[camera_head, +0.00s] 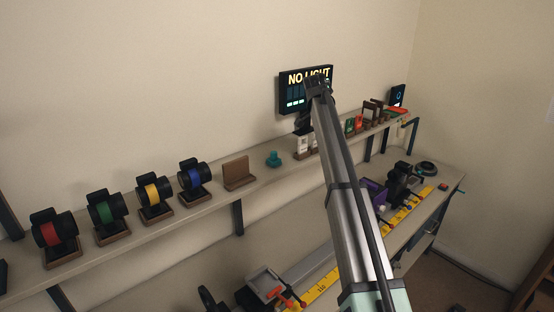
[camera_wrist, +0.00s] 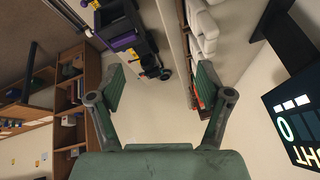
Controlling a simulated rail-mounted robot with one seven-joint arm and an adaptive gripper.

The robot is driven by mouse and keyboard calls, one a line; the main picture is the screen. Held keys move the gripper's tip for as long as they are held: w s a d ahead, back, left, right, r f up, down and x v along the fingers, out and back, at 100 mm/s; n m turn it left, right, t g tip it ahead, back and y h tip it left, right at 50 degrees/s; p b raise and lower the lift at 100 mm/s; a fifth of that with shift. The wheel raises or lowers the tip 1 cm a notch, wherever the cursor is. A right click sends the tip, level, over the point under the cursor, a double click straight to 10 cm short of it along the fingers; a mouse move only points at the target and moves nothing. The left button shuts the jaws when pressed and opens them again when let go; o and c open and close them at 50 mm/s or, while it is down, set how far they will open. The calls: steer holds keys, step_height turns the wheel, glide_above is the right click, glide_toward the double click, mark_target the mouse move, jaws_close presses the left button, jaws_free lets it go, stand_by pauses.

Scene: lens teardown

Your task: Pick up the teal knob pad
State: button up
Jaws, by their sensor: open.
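The teal knob pad (camera_head: 273,159) stands on the wall shelf (camera_head: 220,199) in the head view. It is a small teal piece with a wider base and a knob on top, between a brown wooden stand and the dark upright items. My gripper (camera_wrist: 160,86) is open and empty in the wrist view, with its two green-padded fingers spread apart. The pad does not show in the wrist view. In the head view my arm reaches up to the right of the pad, in front of the display; the fingers cannot be made out clearly there.
Several dark ringed cylinders with red, green, yellow and blue bands, such as the blue one (camera_head: 195,177), line the shelf's left. The brown stand (camera_head: 240,173) is beside the pad. A "NO LIGHT" display (camera_head: 291,91) is behind my arm. A lower bench holds a yellow ruler (camera_head: 321,284).

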steer(key=s+a+r+n+g+y, duration=0.1)
steer(key=s+a+r+n+g, duration=0.15)
steer(key=a, duration=0.35)
steer(key=s+a+r+n+g+y, duration=0.1)
steer(key=s+a+r, duration=0.1)
steer(key=a+r, duration=0.35)
steer(key=s+a+r+n+g+y, duration=0.1)
steer(key=s+a+r+n, duration=0.1)
steer(key=a, duration=0.6)
steer(key=b, duration=0.9)
glide_above(274, 152)
step_height(274, 152, down, 11)
steer(key=shift+r, duration=0.15)
steer(key=shift+f+p, duration=2.2)
steer(key=shift+f, duration=1.25)
steer(key=c, duration=1.2)
